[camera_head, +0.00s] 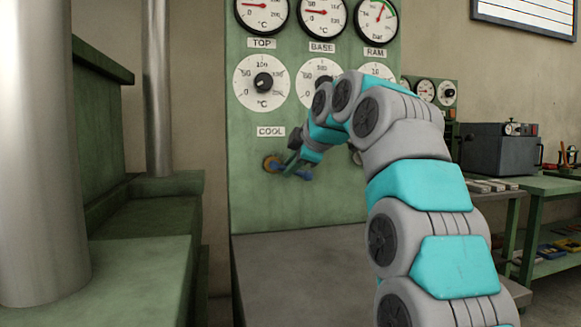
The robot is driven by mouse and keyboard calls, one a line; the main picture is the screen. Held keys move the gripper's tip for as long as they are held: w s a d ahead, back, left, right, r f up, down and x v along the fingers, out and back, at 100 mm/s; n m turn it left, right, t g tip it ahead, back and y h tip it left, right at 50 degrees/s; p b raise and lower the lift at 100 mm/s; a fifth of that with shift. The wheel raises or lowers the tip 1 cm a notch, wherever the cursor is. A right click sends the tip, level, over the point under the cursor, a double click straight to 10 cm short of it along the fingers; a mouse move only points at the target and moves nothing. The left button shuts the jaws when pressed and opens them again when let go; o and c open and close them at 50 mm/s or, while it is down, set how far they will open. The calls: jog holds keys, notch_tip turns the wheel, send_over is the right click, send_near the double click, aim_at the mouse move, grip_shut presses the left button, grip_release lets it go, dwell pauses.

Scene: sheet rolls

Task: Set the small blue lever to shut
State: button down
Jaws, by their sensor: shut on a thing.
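The small blue lever (303,175) sits on the green panel (262,212) below the COOL label (271,132). The lever points to the right and slightly down from the fitting. My gripper (292,166) is at the lever and shut on it, small and dark in the view. The jaws cover part of the lever, so their exact grip is hard to see. My arm reaches in from the lower right and hides part of the panel right of the lever.
Gauges and dials (262,82) fill the panel above. A dark flat surface (300,270) lies below it. A large metal column (40,150) and green machine ledge stand left. A workbench with a dark box (497,155) stands right.

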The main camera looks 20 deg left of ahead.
jog(key=shift+s+a+r+n+t+h+p, duration=0.15)
jog(key=shift+r+n+t+h+p, duration=0.4)
jog(key=shift+n+h, duration=0.4)
jog(key=c, duration=0.8)
grip_release()
jog(key=shift+c, duration=0.2)
jog(key=v, duration=0.7)
jog(key=shift+s+r, duration=0.2)
jog(key=shift+s, duration=0.1)
